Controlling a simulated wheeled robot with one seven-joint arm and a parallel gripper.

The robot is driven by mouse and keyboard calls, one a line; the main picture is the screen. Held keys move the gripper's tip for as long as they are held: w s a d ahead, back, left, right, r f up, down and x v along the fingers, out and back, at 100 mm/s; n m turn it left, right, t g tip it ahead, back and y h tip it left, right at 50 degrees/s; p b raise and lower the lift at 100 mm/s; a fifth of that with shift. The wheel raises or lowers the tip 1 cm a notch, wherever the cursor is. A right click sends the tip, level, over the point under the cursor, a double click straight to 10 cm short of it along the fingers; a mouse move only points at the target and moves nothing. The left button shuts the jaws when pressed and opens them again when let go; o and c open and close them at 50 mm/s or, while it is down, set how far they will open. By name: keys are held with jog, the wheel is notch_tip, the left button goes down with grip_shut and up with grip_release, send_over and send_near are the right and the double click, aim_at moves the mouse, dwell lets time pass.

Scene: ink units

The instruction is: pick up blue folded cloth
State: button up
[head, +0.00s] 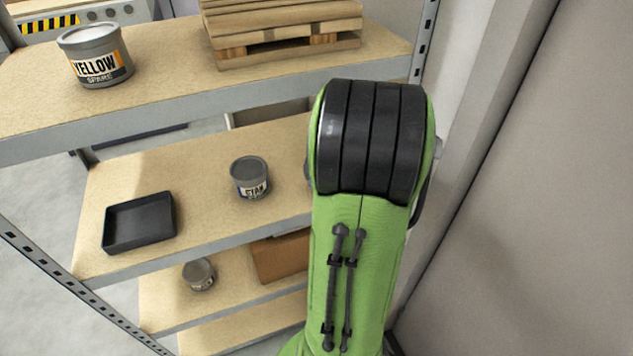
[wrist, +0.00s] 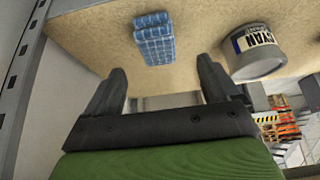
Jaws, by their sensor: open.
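The blue folded cloth (wrist: 154,40) shows in the wrist view. It has a lighter check pattern and lies on a tan shelf board, near the top middle of that view. My gripper (wrist: 160,78) is open, with its two dark fingers apart and nothing between them. The cloth is beyond the fingertips, roughly in line with the gap, and apart from them. In the head view my green and black arm covers the right part of the middle shelf. The cloth and my gripper are not visible there.
A grey CYAN can (wrist: 255,52) stands right of the cloth, close to my right finger; it also shows in the head view (head: 249,178). A black tray (head: 139,222) is on the same shelf (head: 215,160). The upper shelf holds a YELLOW can (head: 95,55). A shelf upright (wrist: 22,55) is at left.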

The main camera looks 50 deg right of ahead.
jog(key=b+x, duration=0.1)
jog(key=x, duration=0.3)
jog(key=b+x, duration=0.1)
jog(key=x, duration=0.4)
jog(key=shift+d+f, duration=0.25)
jog(key=shift+d, duration=0.1)
jog(key=shift+r, duration=0.1)
jog(key=c, duration=1.1)
jog(key=shift+o, duration=0.2)
jog(key=shift+r, duration=0.15)
jog(key=shift+r, duration=0.35)
jog(key=r, duration=0.1)
jog(key=r+p, duration=0.1)
jog(key=shift+s+a+r, duration=0.2)
jog(key=shift+s+r, duration=0.1)
jog(key=shift+r, duration=0.1)
jog(key=s+a, duration=0.4)
jog(key=s, duration=0.3)
jog(key=s+a, duration=0.5)
jog(key=s, duration=0.3)
jog(key=shift+f, duration=0.15)
